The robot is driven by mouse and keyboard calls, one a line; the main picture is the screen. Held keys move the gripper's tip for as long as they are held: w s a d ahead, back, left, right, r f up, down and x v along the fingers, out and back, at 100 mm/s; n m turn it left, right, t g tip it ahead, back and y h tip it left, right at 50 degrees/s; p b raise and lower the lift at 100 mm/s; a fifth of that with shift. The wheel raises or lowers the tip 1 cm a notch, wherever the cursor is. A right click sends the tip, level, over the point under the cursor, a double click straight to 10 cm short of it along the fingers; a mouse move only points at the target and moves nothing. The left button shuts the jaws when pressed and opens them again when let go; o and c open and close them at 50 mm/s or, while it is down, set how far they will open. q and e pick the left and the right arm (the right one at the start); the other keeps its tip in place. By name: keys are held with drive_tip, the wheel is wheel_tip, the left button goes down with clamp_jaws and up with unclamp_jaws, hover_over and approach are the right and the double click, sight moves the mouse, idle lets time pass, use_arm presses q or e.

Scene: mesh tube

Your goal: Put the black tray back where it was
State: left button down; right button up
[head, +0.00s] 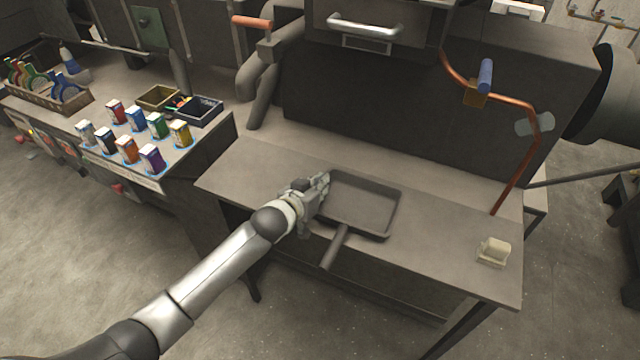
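A dark tray (362,212) with a raised rim and a long handle lies on the grey workbench (245,185), its handle sticking out over the front edge. My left gripper (322,188) is at the tray's left rim, near its upper left corner. The fingertips overlap the rim, and I cannot tell whether they grip it. A smaller black open box (206,113) stands on the left counter, holding small coloured items at its left side. My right gripper is not in view.
Several coloured cartons (127,150) stand on the left counter, near an olive box (157,97) and a wooden rack (62,108). A small beige block (494,251) sits at the workbench's right end. A copper pipe (520,175) rises at the right. The bench right of the tray is mostly clear.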

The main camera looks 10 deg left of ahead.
use_arm(q)
drive_tip(key=shift+f, duration=0.1)
drive_tip(key=c, duration=2.1)
unclamp_jaws()
drive_tip(key=o, duration=0.5)
drive_tip(key=shift+c, duration=0.2)
drive_tip(key=shift+r, duration=0.2)
drive_tip(key=shift+s+a, duration=0.2)
drive_tip(key=shift+s, duration=0.25)
drive_tip(key=v, duration=1.1)
drive_tip(key=shift+r, duration=0.1)
